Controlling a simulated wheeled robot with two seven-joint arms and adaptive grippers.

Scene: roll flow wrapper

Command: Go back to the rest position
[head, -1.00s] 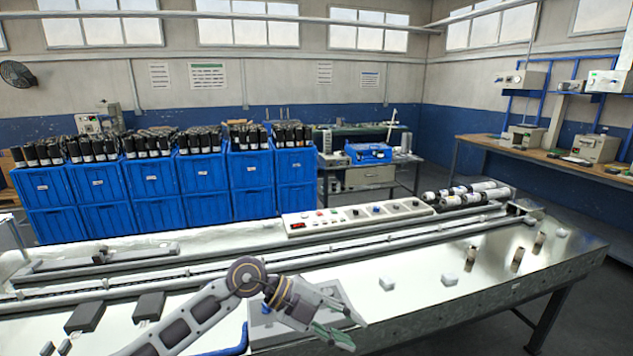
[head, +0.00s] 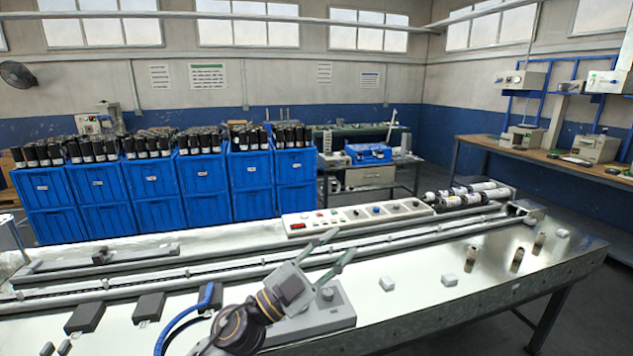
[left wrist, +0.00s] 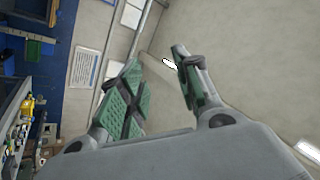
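My left gripper (head: 330,258) is raised above the near part of the bench in the head view, with its fingers pointing up and to the right. Its two green-padded fingers stand apart with nothing between them. The left wrist view also shows the left gripper (left wrist: 160,85) open and empty, facing the wall. The metal-topped bench (head: 410,308) lies below it. My right gripper is in neither view.
A grey block with a knob (head: 327,310) sits on the bench behind my left wrist. A control panel (head: 355,217) and long rails are farther back. Small white blocks (head: 387,284) lie to the right. Blue crates (head: 105,184) with dark rolls stand behind.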

